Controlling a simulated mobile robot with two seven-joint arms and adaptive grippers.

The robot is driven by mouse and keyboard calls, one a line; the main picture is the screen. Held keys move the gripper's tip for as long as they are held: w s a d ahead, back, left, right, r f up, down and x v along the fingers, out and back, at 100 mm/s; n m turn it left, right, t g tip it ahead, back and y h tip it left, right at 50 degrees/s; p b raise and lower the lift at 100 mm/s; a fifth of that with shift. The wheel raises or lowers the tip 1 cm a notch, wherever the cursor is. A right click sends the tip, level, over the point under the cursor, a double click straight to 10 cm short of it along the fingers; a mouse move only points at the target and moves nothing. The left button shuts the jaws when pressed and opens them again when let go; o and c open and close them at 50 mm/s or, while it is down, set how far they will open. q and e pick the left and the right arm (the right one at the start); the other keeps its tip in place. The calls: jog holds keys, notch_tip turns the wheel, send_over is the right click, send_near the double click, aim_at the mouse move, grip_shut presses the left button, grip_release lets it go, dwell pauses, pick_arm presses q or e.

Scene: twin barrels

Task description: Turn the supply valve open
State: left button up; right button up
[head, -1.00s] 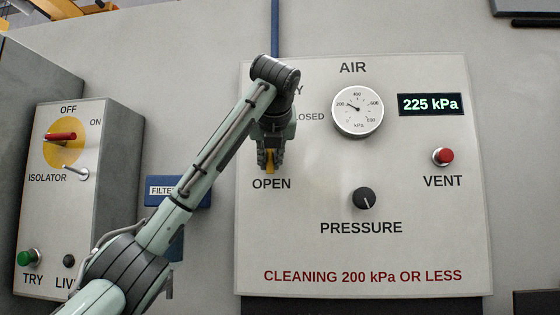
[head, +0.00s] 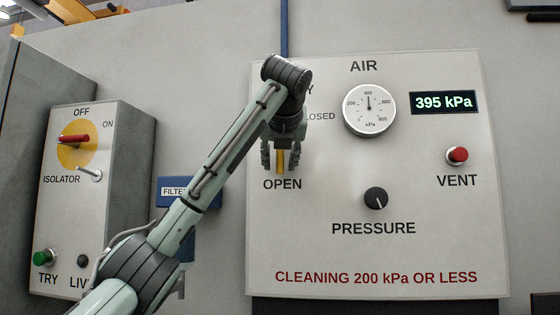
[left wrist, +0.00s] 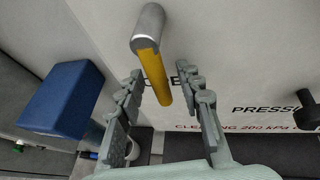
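The supply valve's yellow lever (head: 281,161) points down at the word OPEN on the air panel (head: 430,255). In the left wrist view the lever (left wrist: 155,75) runs from a grey round pivot (left wrist: 149,25). My left gripper (head: 280,152) is in front of the valve, its fingers apart on either side of the lever. In the left wrist view a gap shows between the lever and each finger of the gripper (left wrist: 165,88). My arm hides the valve's upper part and some of its lettering. My right gripper is out of view.
The display (head: 443,103) reads 395 kPa, beside a round gauge (head: 369,108). A pressure knob (head: 376,198) and red vent button (head: 457,155) are on the panel. An isolator box (head: 120,210) with a red handle (head: 74,139) stands left. A blue filter (left wrist: 62,98) is near my gripper.

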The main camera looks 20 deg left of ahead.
pick_arm(q)
jog(key=v, duration=1.2)
jog(key=shift+s, duration=0.1)
dwell(0.4)
